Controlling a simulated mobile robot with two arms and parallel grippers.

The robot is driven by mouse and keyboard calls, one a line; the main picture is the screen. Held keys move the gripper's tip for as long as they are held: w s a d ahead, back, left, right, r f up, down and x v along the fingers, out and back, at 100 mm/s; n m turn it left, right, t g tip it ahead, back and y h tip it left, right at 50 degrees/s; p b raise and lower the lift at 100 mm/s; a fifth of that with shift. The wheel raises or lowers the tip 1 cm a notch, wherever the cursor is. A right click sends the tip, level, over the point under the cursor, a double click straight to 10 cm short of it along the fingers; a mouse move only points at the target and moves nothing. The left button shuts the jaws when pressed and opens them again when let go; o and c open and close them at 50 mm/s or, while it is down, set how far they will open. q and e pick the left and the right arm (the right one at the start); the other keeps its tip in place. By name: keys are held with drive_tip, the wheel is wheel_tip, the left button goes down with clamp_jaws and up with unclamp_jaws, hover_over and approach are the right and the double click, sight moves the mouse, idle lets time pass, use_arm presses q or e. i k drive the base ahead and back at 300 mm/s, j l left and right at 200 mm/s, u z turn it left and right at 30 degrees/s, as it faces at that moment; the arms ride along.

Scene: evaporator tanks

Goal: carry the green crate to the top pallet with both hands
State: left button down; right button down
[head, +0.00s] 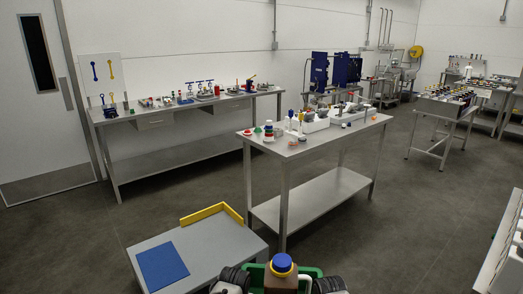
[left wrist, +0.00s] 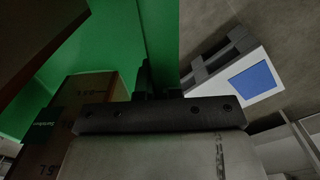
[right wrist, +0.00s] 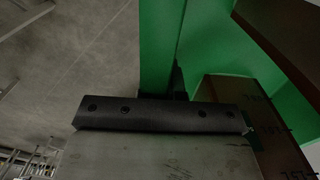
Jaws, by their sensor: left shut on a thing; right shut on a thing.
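The green crate (head: 311,271) shows at the bottom edge of the head view, close to my body and mostly cut off. A brown box (head: 283,281) and a blue-and-yellow round cap (head: 282,263) show in it. My left gripper (left wrist: 158,85) is shut on one crate wall (left wrist: 165,38). My right gripper (right wrist: 168,85) is shut on another wall (right wrist: 160,40). The fingertips are largely hidden. The pallet top (head: 216,249) is a light grey surface ahead and left of the crate, with a blue square (head: 163,266); slats (left wrist: 218,55) show in the left wrist view.
A yellow corner guide (head: 212,214) edges the pallet top's far side. A steel table (head: 315,140) with small items stands beyond. A long bench (head: 190,110) lines the back wall. Floor (head: 400,220) is clear to the right, up to a white unit (head: 503,250).

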sight(212, 240)
drive_tip(key=i+u, duration=0.15)
drive_tip(key=i, duration=0.95)
drive_tip(key=i+u, duration=0.15)
drive_tip(key=i, duration=0.35)
drive_tip(key=i+l+u, duration=0.2)
drive_tip(key=i, duration=0.25)
drive_tip(key=i+l+u, duration=0.1)
drive_tip(key=i+u, duration=0.4)
drive_tip(key=i, duration=0.6)
